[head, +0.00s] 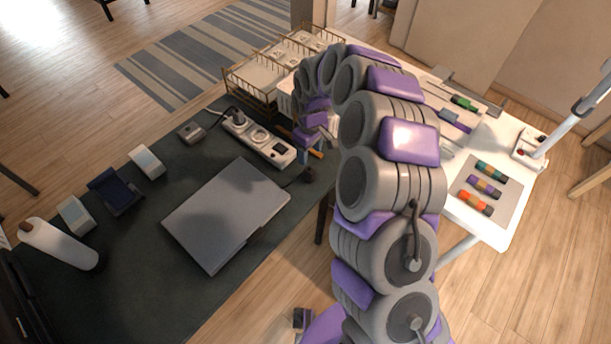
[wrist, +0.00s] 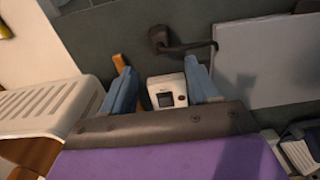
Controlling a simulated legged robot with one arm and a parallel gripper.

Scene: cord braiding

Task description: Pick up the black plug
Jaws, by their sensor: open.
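The black plug (head: 308,174) lies on the dark mat near the right corner of the closed grey laptop (head: 228,212). In the wrist view the plug (wrist: 160,39) is beyond my fingertips, and its cord runs right towards the laptop (wrist: 265,60). My gripper (head: 306,152) is above the end of the white power strip (head: 258,140). In the wrist view my gripper (wrist: 160,84) has its two blue fingers apart, with the strip's switch end (wrist: 167,92) showing between them. Nothing is held. My arm hides part of the table.
Another dark plug (head: 239,118) sits in the power strip. An orange-handled tool (head: 316,153) lies beside the strip. Wire baskets (head: 252,88) stand behind. A white table (head: 515,205) with coloured cylinders is at right. A white bottle (head: 60,244) and small boxes are at left.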

